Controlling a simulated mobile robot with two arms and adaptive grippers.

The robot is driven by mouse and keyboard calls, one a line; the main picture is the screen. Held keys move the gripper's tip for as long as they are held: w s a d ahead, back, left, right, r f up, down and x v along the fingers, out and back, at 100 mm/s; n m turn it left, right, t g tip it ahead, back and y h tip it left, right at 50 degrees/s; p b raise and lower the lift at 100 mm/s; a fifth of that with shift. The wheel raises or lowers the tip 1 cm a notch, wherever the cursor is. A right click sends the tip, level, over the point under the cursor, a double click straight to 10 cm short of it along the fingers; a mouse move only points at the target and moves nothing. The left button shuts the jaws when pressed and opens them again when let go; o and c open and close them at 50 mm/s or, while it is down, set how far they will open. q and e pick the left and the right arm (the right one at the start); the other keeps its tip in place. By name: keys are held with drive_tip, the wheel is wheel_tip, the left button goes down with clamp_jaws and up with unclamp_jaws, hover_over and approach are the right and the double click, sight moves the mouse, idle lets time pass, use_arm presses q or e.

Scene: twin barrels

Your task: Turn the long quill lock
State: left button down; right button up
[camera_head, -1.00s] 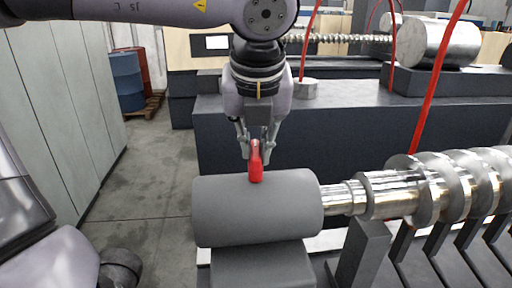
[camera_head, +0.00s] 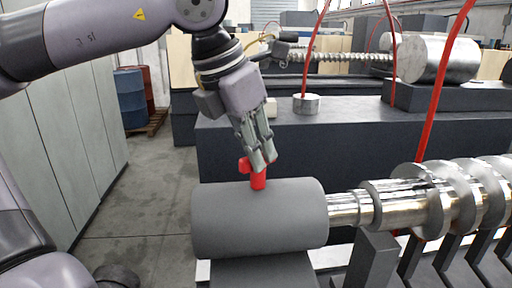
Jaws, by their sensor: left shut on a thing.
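The red lock handle (camera_head: 258,181) stands on top of a grey cylinder (camera_head: 258,222) at the near end of a shiny metal screw shaft (camera_head: 425,203). My left gripper (camera_head: 264,164) comes down from above with its fingers tilted and is shut on the red handle. The fingers hide part of the handle; a red end shows to their left. My right gripper is not in view.
A dark machine bed (camera_head: 350,145) lies behind the cylinder, with a metal roller (camera_head: 440,58) on it. Red hoses (camera_head: 437,90) hang at the right. Grey cabinets (camera_head: 65,130) line the left. Blue and red barrels (camera_head: 130,97) stand at the back left.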

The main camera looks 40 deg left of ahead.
use_arm(q)
drive_tip(key=m+h+p, duration=0.1)
drive_tip(key=m, duration=0.2)
drive_tip(key=shift+a+r, duration=0.1)
drive_tip(key=shift+r, duration=0.1)
drive_tip(key=shift+w+a+f+m+g+h+p, duration=0.1)
drive_tip(key=shift+m+g+h+p, duration=0.5)
drive_tip(key=shift+m+p, duration=0.8)
drive_tip(key=shift+m, duration=0.5)
drive_tip(key=shift+b, duration=0.3)
drive_tip(key=c, duration=1.6)
unclamp_jaws()
drive_tip(key=v, duration=1.2)
